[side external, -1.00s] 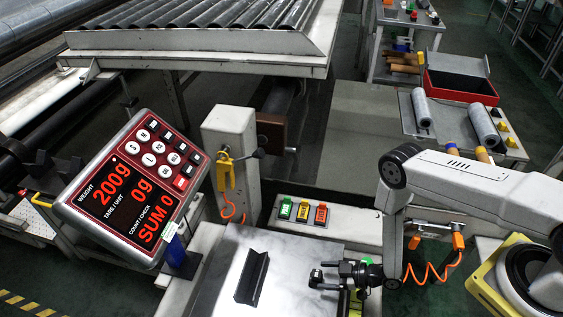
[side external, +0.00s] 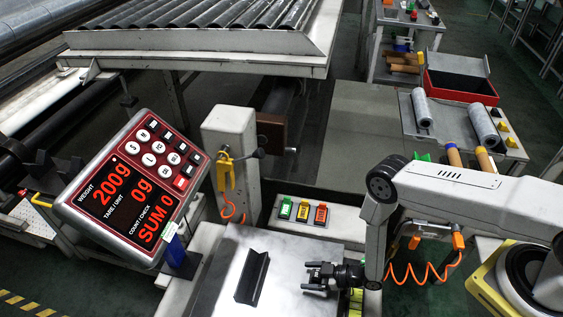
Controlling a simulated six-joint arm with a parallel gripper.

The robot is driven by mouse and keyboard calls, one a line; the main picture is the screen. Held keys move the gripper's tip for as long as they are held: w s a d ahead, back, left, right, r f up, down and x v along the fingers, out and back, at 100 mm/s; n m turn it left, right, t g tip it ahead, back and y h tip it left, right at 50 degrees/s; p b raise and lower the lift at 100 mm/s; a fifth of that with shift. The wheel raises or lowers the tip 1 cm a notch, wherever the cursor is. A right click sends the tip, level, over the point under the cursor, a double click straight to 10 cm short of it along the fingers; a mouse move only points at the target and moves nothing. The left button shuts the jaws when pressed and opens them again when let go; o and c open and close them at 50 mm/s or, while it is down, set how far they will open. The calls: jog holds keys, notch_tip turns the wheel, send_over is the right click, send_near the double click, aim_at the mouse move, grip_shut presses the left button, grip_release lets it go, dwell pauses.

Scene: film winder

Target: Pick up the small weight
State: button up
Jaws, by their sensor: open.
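My gripper (side external: 307,276) is open, low over the right part of the pale metal plate (side external: 290,245), with its fingers pointing left. I see nothing between the fingers. I cannot pick out a small weight clearly in this view. A dark angled bar (side external: 252,278) lies on the plate to the left of my gripper, apart from it. A red-faced weighing display (side external: 130,190) at the left reads 200g, 0g and SUM 0.
Green, yellow and red buttons (side external: 303,211) sit behind the plate. A grey post (side external: 230,150) with a yellow hook and orange cord stands behind left. Yellow-green items (side external: 356,298) show just right of the plate, below my wrist. An open red-rimmed box (side external: 460,88) is at the back right.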

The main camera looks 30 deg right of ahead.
grip_shut()
jog(key=shift+r, duration=0.2)
dwell(0.3)
jog(key=shift+r, duration=0.75)
jog(key=s+d+r, duration=0.4)
jog(key=s+r, duration=0.7)
jog(key=s, duration=0.2)
jog(key=shift+s+d, duration=0.15)
jog(key=shift+d, duration=0.05)
